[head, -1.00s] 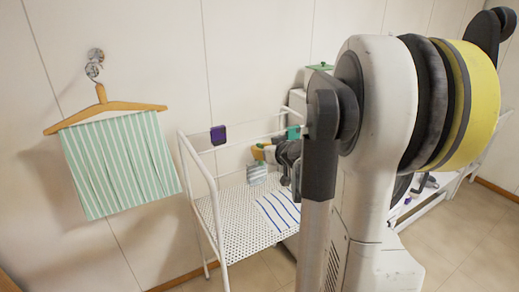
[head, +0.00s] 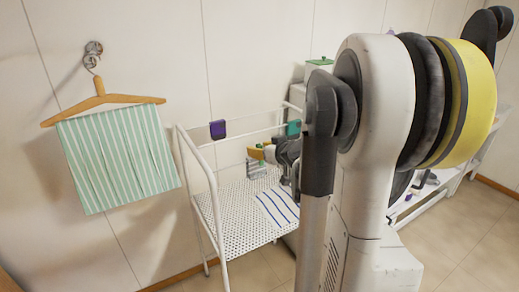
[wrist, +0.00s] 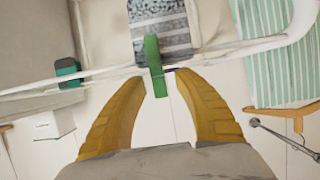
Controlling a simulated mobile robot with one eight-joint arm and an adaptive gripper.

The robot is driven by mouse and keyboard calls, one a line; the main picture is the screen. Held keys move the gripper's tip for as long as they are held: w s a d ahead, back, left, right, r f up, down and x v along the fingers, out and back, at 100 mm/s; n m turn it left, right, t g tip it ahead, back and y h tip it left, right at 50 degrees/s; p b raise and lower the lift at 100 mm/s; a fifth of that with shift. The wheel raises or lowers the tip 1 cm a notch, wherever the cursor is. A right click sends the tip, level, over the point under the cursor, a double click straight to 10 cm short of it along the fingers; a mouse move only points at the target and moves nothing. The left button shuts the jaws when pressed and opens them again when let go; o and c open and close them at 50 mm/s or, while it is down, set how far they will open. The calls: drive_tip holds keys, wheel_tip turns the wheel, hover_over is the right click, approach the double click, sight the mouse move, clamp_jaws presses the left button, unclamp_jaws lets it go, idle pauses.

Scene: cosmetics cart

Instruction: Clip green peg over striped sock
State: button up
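The green peg (wrist: 153,65) is upright on the cart's rail in the wrist view, its upper part overlapping the lower edge of the grey-and-white striped sock (wrist: 160,28). Whether its jaws grip the cloth cannot be told. The sock also shows small below my gripper in the head view (head: 256,166). My gripper (wrist: 160,79) has its yellow fingers apart, one on each side of the peg. A gap shows on the right; the left fingertip is very close to the peg. In the head view my gripper (head: 258,152) is small and partly hidden by my arm.
A purple peg (head: 217,129) and a teal peg (head: 292,128) sit on the cart rail. A blue-striped cloth (head: 278,207) lies on the white mesh shelf (head: 232,217). A green-striped towel (head: 118,160) hangs from a wooden hanger (head: 104,102) at left. The shelf's front left is clear.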

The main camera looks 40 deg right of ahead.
drive_tip(key=v, duration=1.2)
drive_tip(key=a+f+n+g+y+b, duration=0.15)
drive_tip(key=a+f, duration=0.25)
drive_tip(key=a, duration=0.6)
drive_tip(key=a+f+g+y+b, duration=0.2)
drive_tip(key=a+f, duration=0.1)
drive_tip(key=a, duration=0.8)
drive_tip(key=s+a+f+g+b, duration=0.1)
drive_tip(key=s+a+f+b, duration=0.1)
drive_tip(key=a, duration=0.4)
drive_tip(key=s+a+f+n+g+b, duration=0.1)
drive_tip(key=s+a+f, duration=0.4)
drive_tip(key=s+a, duration=0.1)
drive_tip(key=shift+s+b, duration=0.4)
drive_tip(key=shift+s, duration=0.15)
drive_tip(key=shift+f+h, duration=0.15)
drive_tip(key=shift+h, duration=0.1)
